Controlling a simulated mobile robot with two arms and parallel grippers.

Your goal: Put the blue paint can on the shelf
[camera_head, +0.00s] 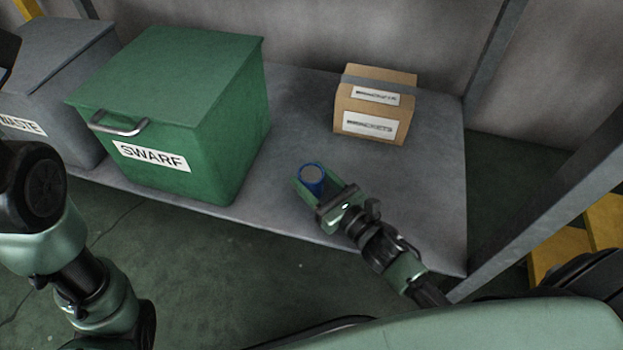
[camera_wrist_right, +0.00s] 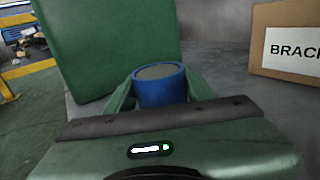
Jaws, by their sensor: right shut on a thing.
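The blue paint can (camera_head: 312,180) is upright between the fingers of my right gripper (camera_head: 318,188), over the front part of the grey shelf (camera_head: 415,190). In the right wrist view the can (camera_wrist_right: 160,88) shows its grey top and blue side, with a green finger on each side of it. My right gripper (camera_wrist_right: 160,95) is shut on the can. I cannot tell whether the can's bottom touches the shelf. My left arm shows at the left edge of the head view, but its gripper is not in view.
A green SWARF bin (camera_head: 180,110) stands left of the can, with a grey WASTE bin (camera_head: 60,85) beyond it. A cardboard box (camera_head: 376,104) stands behind the can to the right. A grey post (camera_head: 560,205) rises at the shelf's right end. Shelf surface around the can is clear.

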